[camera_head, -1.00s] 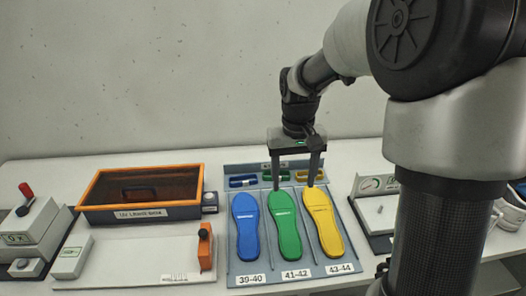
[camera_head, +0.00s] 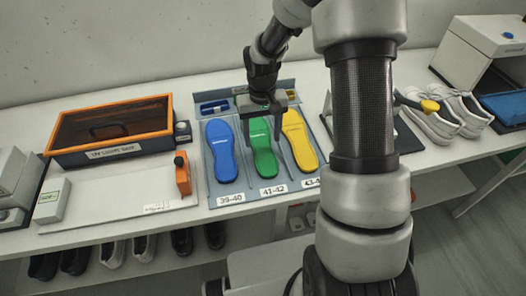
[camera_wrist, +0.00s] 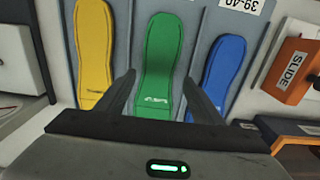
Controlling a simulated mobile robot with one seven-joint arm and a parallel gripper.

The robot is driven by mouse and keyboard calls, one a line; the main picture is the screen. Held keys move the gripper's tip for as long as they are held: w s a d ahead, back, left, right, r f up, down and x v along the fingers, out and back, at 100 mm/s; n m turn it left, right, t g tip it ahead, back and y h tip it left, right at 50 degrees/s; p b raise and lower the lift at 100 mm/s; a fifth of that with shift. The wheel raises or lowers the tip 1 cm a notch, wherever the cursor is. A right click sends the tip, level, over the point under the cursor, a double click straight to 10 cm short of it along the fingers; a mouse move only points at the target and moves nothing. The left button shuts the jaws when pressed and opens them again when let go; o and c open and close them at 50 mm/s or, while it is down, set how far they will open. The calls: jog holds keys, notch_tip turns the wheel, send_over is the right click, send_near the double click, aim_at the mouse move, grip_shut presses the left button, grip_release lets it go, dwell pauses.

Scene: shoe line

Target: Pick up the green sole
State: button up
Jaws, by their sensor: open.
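The green sole (camera_head: 263,150) lies in the middle slot of a grey-blue tray (camera_head: 238,196), above the label 41-42. In the wrist view the green sole (camera_wrist: 158,62) lies between my two fingers, with its wide end nearest the palm. My gripper (camera_head: 262,138) is open over the upper part of the sole, one finger on each side. It also shows in the wrist view (camera_wrist: 160,85), and nothing is held. I cannot tell how far the fingertips are above the tray.
A blue sole (camera_head: 221,151) lies to the left and a yellow sole (camera_head: 299,140) to the right, close to my fingers. An orange-rimmed box (camera_head: 110,128) and a white board (camera_head: 110,200) are farther left. White shoes (camera_head: 440,118) stand at the right.

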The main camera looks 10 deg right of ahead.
aim_at(263, 150)
notch_tip(263, 150, down, 5)
jog(key=shift+d+f, duration=0.1)
jog(key=shift+c, duration=0.2)
jog(key=shift+w, duration=0.1)
jog(key=c, duration=0.9)
